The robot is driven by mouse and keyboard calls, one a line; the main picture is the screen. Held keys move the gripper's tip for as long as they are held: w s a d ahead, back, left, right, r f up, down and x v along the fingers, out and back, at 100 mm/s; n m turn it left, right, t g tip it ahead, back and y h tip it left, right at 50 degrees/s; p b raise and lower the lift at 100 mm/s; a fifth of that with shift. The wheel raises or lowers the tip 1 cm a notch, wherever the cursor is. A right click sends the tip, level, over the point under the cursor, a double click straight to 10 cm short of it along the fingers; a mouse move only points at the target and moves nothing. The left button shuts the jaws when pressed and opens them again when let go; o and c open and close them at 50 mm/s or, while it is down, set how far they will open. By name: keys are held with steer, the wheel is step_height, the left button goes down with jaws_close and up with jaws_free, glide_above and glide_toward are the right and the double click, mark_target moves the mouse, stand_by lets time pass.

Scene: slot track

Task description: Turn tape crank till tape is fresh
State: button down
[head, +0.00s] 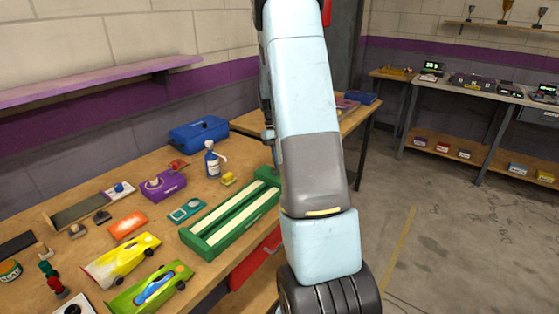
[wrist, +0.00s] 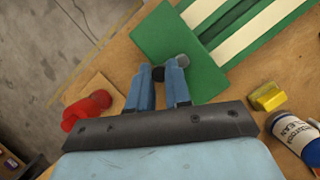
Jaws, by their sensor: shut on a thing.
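The green tape box (head: 232,222) lies on the workbench in the head view, with two long cream tape strips (head: 222,232) along it. Its green end (wrist: 165,35) also shows in the wrist view. My gripper (wrist: 159,76) is at that end, its blue fingers closed around a small dark knob (wrist: 158,73), apparently the crank handle. A grey round piece (wrist: 182,60) shows just beyond the right finger. The rest of the crank is hidden by the fingers. In the head view my arm hides the gripper and the box's right end. The visible strips look pale and even.
A red object (wrist: 88,110) lies left of my fingers in the wrist view. Toy cars (head: 122,260) fill the near bench. Open floor (head: 440,235) lies right.

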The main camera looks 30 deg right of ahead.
stand_by(0.3)
steer(key=c, duration=1.1)
jaws_free()
steer(key=shift+o, duration=0.2)
steer(key=shift+r, duration=0.1)
steer(key=v, duration=1.3)
steer(key=shift+r, duration=0.25)
steer(key=shift+w, duration=0.1)
